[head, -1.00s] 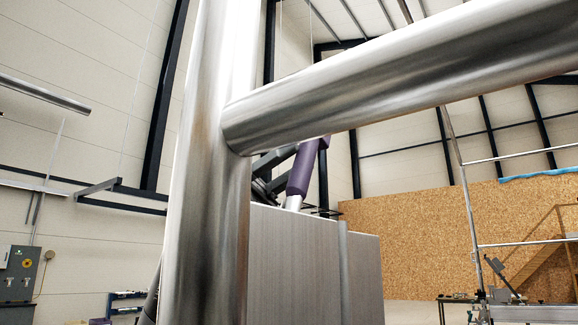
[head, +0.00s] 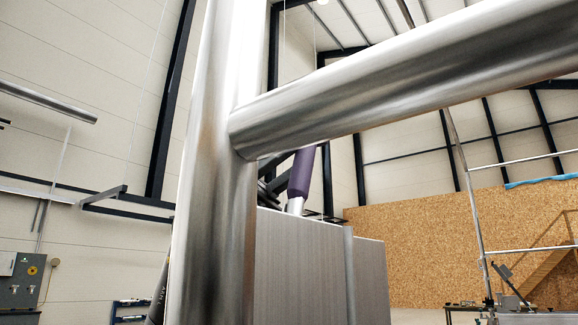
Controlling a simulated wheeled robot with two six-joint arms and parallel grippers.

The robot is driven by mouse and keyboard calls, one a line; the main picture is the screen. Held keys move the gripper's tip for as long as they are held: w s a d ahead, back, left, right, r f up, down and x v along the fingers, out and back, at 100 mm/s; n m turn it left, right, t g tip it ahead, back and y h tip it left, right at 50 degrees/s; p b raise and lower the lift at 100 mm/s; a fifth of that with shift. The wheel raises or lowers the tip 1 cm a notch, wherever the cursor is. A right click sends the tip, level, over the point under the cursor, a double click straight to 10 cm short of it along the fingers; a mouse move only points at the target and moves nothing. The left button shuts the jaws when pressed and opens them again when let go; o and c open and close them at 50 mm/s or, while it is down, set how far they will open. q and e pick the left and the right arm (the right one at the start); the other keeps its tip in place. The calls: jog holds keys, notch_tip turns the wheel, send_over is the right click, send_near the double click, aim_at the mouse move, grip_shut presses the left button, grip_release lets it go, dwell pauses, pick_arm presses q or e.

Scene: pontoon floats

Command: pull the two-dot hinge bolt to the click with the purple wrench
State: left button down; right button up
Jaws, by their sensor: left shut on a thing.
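The purple wrench (head: 302,174) shows as a thick purple handle with a bright metal end below it, just above the top of a grey metal box. It stands nearly upright, and its upper part is hidden behind a steel rail. My left gripper (head: 283,184) is the dark shape beside the handle, shut on the wrench; its fingers are mostly hidden by the steel post. I cannot make out the two-dot hinge bolt or whether the wrench touches one. My right gripper is not in view.
A thick steel post (head: 215,170) and a slanting steel rail (head: 400,85) stand close in front and block much of the view. The grey metal box (head: 305,265) is behind them. A chipboard wall (head: 420,245) and a scaffold frame (head: 477,210) are farther back.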

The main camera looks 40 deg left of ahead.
pick_arm(q)
jog(key=shift+s+d+r+m+g, duration=0.1)
jog(key=shift+s+r+m+g, duration=0.05)
jog(key=shift+s+m+g, duration=0.35)
jog(key=shift+s+m, duration=0.15)
jog(key=shift+m, duration=0.15)
jog(key=shift+s+d+r+m+g+h+b, duration=0.1)
jog(key=shift+s+m+g+h+b, duration=0.3)
jog(key=shift+m, duration=0.3)
jog(key=shift+s, duration=0.1)
jog(key=shift+s+m+g, duration=0.25)
jog(key=shift+m+g, duration=0.05)
jog(key=shift+s+m+b, duration=0.3)
jog(key=shift+s+m, duration=0.1)
jog(key=shift+m, duration=0.1)
jog(key=shift+s+d+m+g, duration=0.1)
jog(key=shift+s+m+g, duration=0.2)
jog(key=shift+g, duration=0.1)
jog(key=shift+s+m+g+b, duration=0.3)
jog(key=shift+s+m+g, duration=0.1)
jog(key=shift+m, duration=0.2)
